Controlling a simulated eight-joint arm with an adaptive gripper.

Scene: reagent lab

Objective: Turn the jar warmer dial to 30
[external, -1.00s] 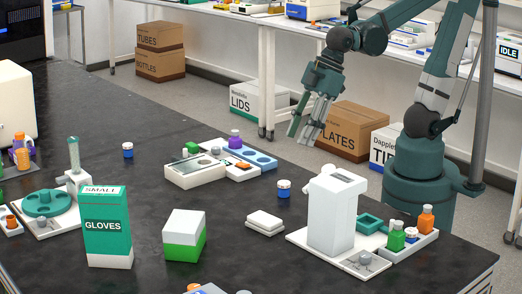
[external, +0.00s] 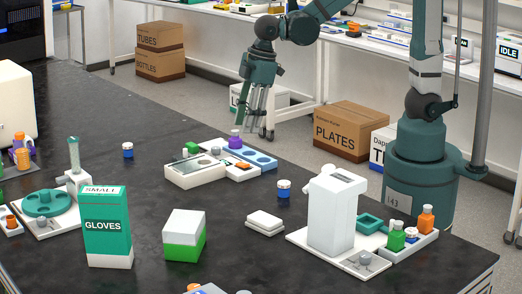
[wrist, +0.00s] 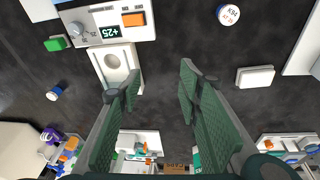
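The jar warmer (external: 195,176) is a low white unit at the far middle of the dark bench. In the wrist view its control panel (wrist: 95,22) is at the upper left, with a grey round dial (wrist: 75,30), a dark display (wrist: 111,32) that seems to read +25, and an orange block (wrist: 134,19). A white plate with a round recess (wrist: 115,64) adjoins it. The dial also shows in the external view (external: 215,151). My gripper (external: 250,122) is open and empty, fingers pointing down, above and behind the warmer. Its spread fingers (wrist: 150,85) show in the wrist view, clear of the dial.
A purple bottle (external: 235,139) and a blue tray (external: 262,160) stand close beside the dial. A green block (external: 192,147) is near its left.

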